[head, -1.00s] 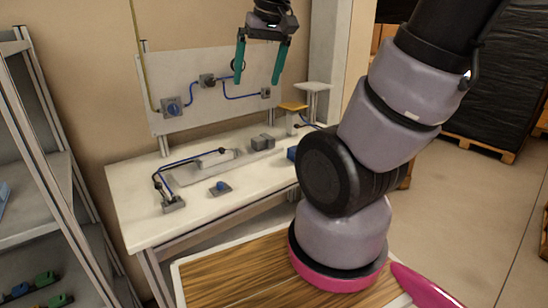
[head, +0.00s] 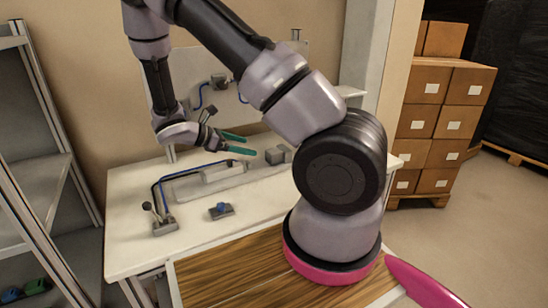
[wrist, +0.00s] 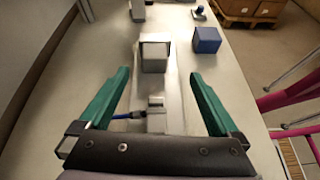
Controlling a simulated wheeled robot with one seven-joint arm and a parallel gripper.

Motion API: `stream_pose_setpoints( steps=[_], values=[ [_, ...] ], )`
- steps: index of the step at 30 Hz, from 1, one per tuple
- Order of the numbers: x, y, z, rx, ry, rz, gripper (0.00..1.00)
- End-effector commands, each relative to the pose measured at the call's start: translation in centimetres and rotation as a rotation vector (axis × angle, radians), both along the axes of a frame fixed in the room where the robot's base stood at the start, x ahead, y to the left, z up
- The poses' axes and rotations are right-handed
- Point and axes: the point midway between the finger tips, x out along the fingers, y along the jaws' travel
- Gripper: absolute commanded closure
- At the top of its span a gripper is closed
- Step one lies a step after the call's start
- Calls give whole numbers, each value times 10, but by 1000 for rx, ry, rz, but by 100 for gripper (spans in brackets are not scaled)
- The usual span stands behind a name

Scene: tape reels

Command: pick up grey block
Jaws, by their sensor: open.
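The grey block (head: 275,156) sits on the white workbench, just right of my gripper's fingertips in the head view. In the wrist view the grey block (wrist: 154,55) lies ahead of the fingertips, roughly centred between their lines. My gripper (head: 246,145) is open, with its green fingers pointing toward the block and nothing between them at the tips. In the wrist view my gripper (wrist: 160,74) shows both fingers apart, with the block beyond them.
A blue block (wrist: 207,40) stands right of the grey block in the wrist view. A grey rail with a blue cable (head: 225,172) lies beneath the fingers. A small blue-knobbed part (head: 221,210) sits in front. Stacked cartons (head: 432,115) stand at the right.

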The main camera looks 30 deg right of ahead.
Motion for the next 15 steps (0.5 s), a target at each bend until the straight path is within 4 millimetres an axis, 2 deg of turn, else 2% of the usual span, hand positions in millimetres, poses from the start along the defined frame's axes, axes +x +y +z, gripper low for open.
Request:
stream_pose_setpoints(
  steps=[5,15],
  values=[
    [7,-3,-14,-65,52,67,3],
    [8,-46,-32,-68,56,69,3]
  ],
)
